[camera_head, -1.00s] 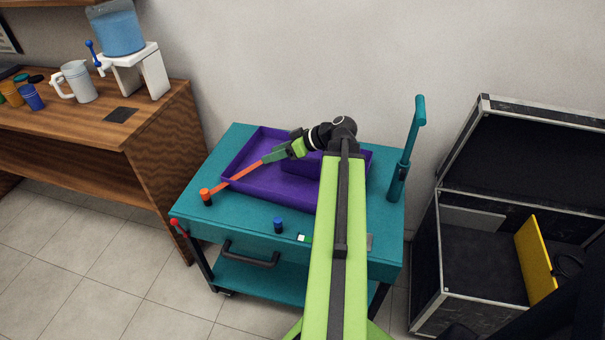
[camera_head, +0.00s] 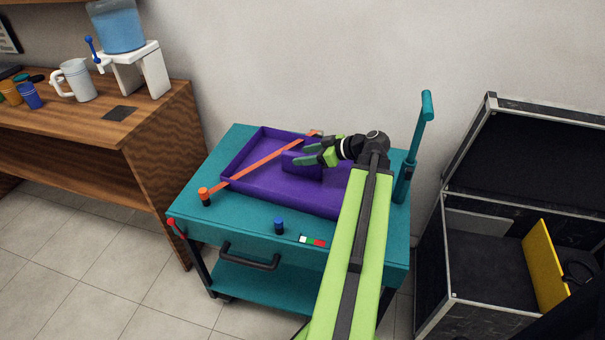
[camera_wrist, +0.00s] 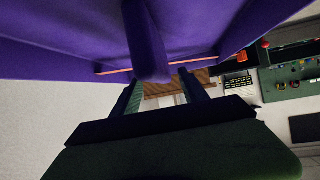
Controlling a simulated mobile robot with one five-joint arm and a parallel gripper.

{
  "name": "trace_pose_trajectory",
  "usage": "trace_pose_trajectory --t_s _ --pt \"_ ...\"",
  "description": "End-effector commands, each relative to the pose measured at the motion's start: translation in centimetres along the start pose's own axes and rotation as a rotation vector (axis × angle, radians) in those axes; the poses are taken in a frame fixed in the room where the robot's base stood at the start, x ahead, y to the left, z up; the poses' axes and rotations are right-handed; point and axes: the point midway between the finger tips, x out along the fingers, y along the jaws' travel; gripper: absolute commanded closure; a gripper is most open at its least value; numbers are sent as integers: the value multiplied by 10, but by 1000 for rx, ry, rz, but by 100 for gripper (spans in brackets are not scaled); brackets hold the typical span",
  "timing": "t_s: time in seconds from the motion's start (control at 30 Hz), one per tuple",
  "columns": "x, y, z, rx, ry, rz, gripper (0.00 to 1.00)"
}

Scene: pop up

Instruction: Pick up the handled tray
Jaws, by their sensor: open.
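The purple handled tray (camera_head: 236,165) sits on top of the teal cart. A raised purple middle wall (camera_head: 301,165), likely its handle, stands inside it. My gripper (camera_head: 318,154) is above the tray by this wall, its fingers pointing left, open and holding nothing. In the wrist view, my open gripper (camera_wrist: 160,85) has a finger on either side of a purple upright part of the tray (camera_wrist: 146,40). I cannot tell whether either finger touches it. My arm hides the tray's right end.
An orange bar (camera_head: 256,163) crosses over the tray from an orange-topped post (camera_head: 205,196). A blue knob (camera_head: 279,226) and small coloured blocks (camera_head: 312,241) are at the front of the cart (camera_head: 240,217). A teal upright handle (camera_head: 414,148) stands right. An open black case (camera_head: 485,260) is beyond.

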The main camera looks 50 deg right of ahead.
Motion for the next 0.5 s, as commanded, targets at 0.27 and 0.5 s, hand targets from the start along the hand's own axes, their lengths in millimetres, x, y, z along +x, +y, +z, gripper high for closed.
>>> trace_pose_trajectory --t_s 0.27,0.5 --pt "20 0 0 1 0 -1 49" --pt "20 0 0 0 0 -1 73"
